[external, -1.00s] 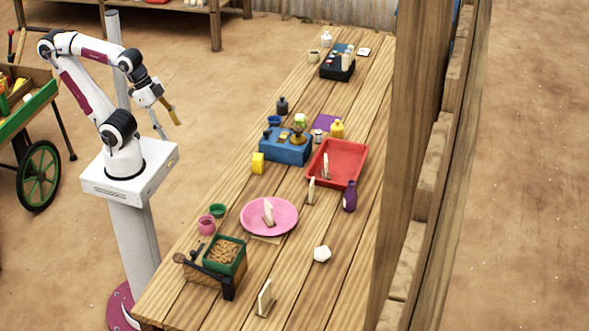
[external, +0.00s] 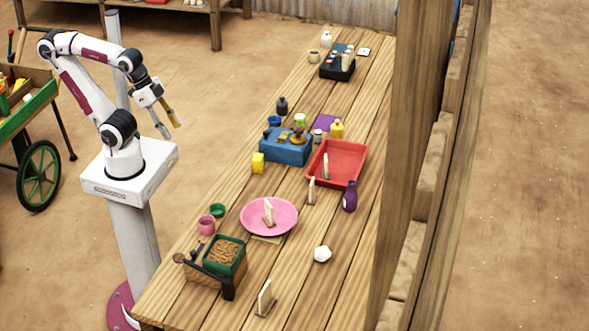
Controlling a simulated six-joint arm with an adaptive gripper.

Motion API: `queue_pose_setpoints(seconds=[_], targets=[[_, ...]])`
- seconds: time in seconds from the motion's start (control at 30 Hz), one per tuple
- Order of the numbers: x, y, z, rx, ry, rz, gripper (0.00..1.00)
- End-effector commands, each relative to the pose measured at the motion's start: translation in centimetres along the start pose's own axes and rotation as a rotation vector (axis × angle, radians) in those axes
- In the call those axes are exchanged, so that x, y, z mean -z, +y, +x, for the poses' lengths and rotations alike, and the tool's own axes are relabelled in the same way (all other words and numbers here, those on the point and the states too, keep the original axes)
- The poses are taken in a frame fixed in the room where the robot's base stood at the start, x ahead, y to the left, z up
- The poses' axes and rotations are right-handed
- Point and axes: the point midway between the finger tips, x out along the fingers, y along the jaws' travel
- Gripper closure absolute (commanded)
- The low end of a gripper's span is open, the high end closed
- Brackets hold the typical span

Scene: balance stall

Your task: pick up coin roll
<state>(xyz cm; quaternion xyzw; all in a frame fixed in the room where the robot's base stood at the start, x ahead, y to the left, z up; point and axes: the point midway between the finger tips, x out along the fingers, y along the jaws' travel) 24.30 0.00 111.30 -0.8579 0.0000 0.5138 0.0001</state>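My gripper (external: 171,131) hangs in the air left of the table, above the bare ground and well short of the table's left edge. Its two fingers point down and stand apart, with nothing between them. I cannot make out a coin roll for certain at this size. A small grey-white cylinder (external: 318,135) stands between the blue box (external: 286,153) and the yellow bottle (external: 337,130), but I cannot tell what it is.
The wooden table (external: 335,285) holds a red tray (external: 355,151), a pink plate (external: 283,207), a green box (external: 240,262), a black box (external: 338,68), a purple bottle (external: 350,197) and a white lump (external: 322,254). A wooden post (external: 408,140) hides part of the right side.

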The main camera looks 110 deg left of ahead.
Motion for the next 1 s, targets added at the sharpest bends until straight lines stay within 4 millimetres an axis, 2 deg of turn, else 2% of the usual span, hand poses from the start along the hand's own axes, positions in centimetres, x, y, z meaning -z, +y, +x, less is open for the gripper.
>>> queue_pose_setpoints(seconds=[0.17,0.37,1.0], targets=[[0.8,-0.6,0.0,0.017,0.010,0.017,0.60],[3.9,-2.8,0.3,0.084,0.049,0.098,0.60],[20.0,-16.1,1.5,0.461,0.148,0.660,0.60]])
